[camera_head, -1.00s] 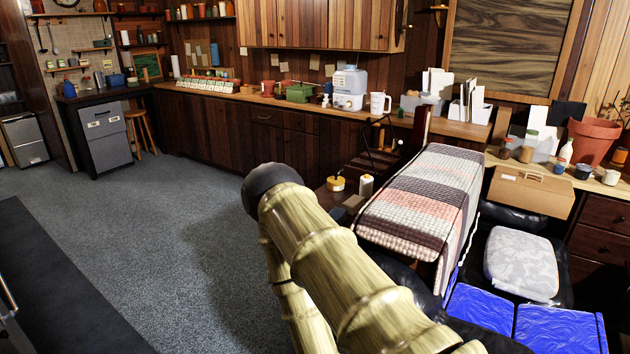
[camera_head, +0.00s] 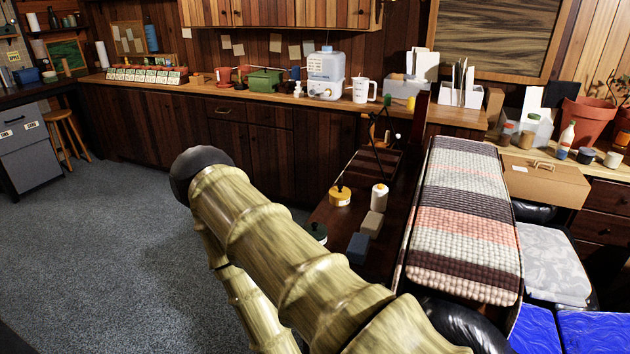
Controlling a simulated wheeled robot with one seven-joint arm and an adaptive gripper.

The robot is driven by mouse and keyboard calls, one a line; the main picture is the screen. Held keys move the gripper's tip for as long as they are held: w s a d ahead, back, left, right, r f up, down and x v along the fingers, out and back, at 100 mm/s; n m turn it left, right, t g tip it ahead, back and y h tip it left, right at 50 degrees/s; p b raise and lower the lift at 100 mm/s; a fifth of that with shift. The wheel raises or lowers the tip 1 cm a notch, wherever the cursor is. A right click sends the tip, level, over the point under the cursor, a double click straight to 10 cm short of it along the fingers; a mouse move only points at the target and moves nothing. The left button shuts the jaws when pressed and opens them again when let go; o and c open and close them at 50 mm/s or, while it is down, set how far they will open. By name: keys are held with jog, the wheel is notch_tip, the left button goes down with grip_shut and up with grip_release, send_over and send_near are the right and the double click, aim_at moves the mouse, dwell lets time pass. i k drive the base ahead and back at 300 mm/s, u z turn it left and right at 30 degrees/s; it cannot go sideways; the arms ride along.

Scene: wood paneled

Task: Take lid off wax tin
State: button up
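A low round yellow tin (camera_head: 340,196) with a dark knob or cap on top stands on a dark wooden bench (camera_head: 331,221) beside the blanket-covered piece. It may be the wax tin; at this size I cannot tell a lid apart from its body. A dark green round container (camera_head: 317,232) sits nearer, partly hidden behind my arm, and could also be a tin. My arm crosses the lower middle of the view. My gripper is not in view, so its opening and position relative to the tins do not show.
A striped blanket (camera_head: 465,215) covers the piece to the right. Open carpet (camera_head: 95,245) lies to the left.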

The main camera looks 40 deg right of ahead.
aim_at(340, 192)
jog(key=i, duration=1.45)
jog(key=u, duration=0.65)
jog(key=i, duration=0.8)
jog(key=z, duration=2.1)
